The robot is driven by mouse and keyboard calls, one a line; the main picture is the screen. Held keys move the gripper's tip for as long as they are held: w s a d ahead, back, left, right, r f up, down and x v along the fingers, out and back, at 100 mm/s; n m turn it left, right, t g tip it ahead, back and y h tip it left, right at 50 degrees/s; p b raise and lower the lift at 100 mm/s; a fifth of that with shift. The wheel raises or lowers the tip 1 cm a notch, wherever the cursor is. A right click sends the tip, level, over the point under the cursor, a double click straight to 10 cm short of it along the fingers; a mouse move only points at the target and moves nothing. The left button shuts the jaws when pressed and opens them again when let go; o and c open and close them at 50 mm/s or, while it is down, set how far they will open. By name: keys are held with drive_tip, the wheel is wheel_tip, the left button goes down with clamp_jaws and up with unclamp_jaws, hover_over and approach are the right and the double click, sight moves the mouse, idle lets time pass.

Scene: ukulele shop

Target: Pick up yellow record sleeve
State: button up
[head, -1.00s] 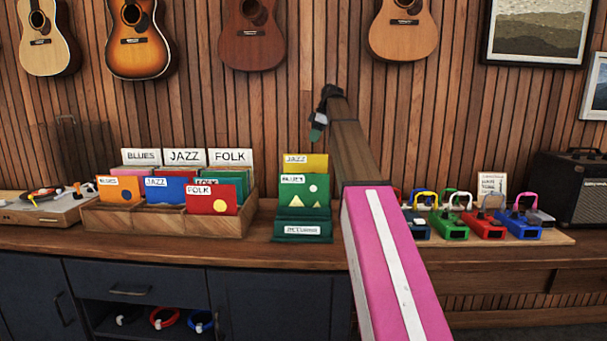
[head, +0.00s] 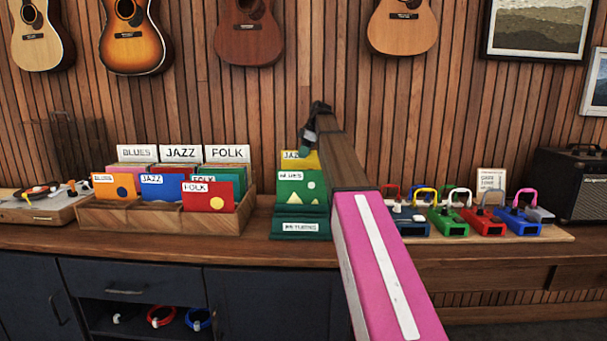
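The yellow record sleeve (head: 314,162) stands upright in the green returns stand (head: 301,228) on the counter. It bears a white JAZZ label at its top left. A green sleeve (head: 301,200) labelled BLUES stands in front of it and hides all but its top strip.
A wooden record bin (head: 160,217) with several sleeves and divider cards stands left of the stand. Several coloured holders (head: 489,225) sit on a board (head: 550,236) at right. My arm crosses the counter between. Guitars (head: 248,30) hang on the slatted wall behind.

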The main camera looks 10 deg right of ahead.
drive_tip(key=shift+x, duration=0.9)
drive_tip(key=shift+f, duration=0.2)
clamp_jaws()
